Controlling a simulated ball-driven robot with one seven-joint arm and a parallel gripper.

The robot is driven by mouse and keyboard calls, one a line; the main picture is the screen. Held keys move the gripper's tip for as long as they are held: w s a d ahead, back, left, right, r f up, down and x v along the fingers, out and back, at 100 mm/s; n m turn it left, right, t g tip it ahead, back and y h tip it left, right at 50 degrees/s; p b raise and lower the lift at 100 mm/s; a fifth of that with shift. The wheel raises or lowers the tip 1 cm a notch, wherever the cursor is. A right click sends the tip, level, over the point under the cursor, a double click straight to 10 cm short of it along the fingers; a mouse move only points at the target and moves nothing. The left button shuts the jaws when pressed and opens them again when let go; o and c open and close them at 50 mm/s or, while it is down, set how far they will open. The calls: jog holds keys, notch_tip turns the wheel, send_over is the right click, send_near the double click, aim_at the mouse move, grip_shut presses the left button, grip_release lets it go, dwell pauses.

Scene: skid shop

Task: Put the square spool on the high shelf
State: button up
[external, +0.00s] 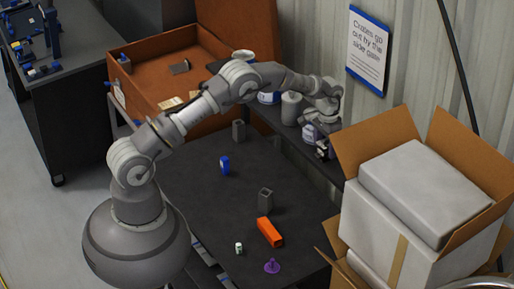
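My arm reaches across the dark bench (195,205) to the shelf (268,122) along the wall. My gripper (322,150) points down at the right part of this shelf. It is small and partly covered, so I cannot tell whether its fingers are open or hold anything. A white and blue item (309,132) shows right beside it; I cannot tell whether they touch. No spool is plain to see. A grey square-sided piece with a dark opening on top (265,200) stands upright on the bench and may be the square spool. A similar grey piece (239,131) stands farther back.
A blue item (225,165), an orange block (270,233), a small pale cylinder (239,248) and a purple piece (272,267) are on the bench. An open carton (376,142) crowds the right; an orange case (150,72) lies open behind.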

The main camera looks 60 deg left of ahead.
jog(key=shift+o, duration=0.5)
jog(key=shift+r, duration=0.15)
jog(key=shift+r, duration=0.25)
notch_tip(320, 180, up, 12)
notch_tip(320, 180, up, 16)
jog(key=t, duration=0.4)
send_over(326, 143)
jog(key=s+a+r+t, duration=0.1)
jog(key=s+r+t, duration=0.15)
jog(key=r, duration=0.65)
jog(key=s+r+t, duration=0.4)
jog(key=s+r, duration=0.6)
jog(key=r, duration=0.3)
jog(key=s+r+t, duration=0.5)
jog(key=s+r, duration=0.6)
jog(key=r, duration=0.3)
jog(key=shift+a+b, duration=0.35)
jog(key=shift+a, duration=0.1)
